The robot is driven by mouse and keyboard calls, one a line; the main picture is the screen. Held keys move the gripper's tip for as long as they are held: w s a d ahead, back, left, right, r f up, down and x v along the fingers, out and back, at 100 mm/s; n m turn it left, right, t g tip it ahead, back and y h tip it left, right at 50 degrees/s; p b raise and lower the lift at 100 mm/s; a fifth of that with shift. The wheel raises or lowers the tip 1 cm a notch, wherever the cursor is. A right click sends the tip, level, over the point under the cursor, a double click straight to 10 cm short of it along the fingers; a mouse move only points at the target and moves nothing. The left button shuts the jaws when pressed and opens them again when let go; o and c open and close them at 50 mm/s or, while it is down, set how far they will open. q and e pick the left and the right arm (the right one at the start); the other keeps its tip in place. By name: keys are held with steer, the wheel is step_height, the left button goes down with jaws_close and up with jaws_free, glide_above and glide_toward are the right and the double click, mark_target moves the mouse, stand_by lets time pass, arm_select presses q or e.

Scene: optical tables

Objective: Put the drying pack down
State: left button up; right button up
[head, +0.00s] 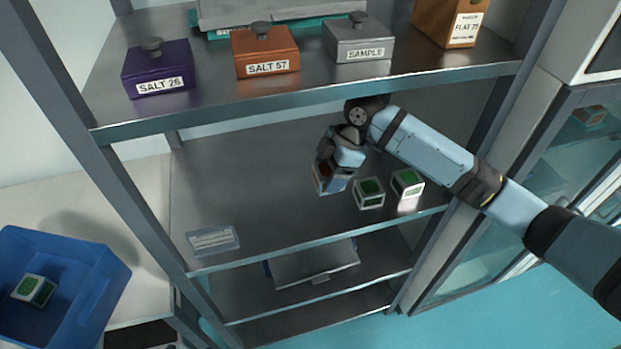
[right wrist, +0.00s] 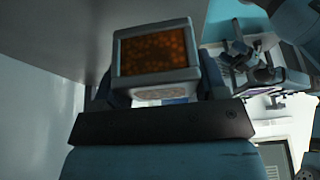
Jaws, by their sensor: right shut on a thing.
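The drying pack (head: 326,180) is a small pale box with a dark orange-brown top, above the middle shelf in the head view. My right gripper (head: 338,163) is shut on it. In the right wrist view the pack (right wrist: 156,53) shows its speckled orange window, held between the fingers (right wrist: 158,88). I cannot tell whether its underside touches the shelf (head: 270,190). Two similar packs with green tops stand just to its right, one nearer (head: 369,193) and one farther right (head: 407,188). My left gripper is out of view.
The upper shelf holds a purple SALT 26 box (head: 157,72), an orange SALT 57 box (head: 265,52) and a grey SAMPLE box (head: 358,42). A blue bin (head: 95,270) with a green-topped pack (head: 35,290) stands left. A label plate (head: 212,240) is at the shelf's front left.

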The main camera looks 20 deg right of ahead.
mark_target(321, 211)
step_height(321, 211, down, 10)
steer(key=shift+r+p, duration=0.25)
steer(key=shift+p, duration=0.05)
steer(key=shift+f, duration=0.15)
steer(key=o, duration=1)
steer(key=v, duration=1.2)
steer(key=shift+s+b, duration=0.1)
steer(key=shift+b, duration=0.2)
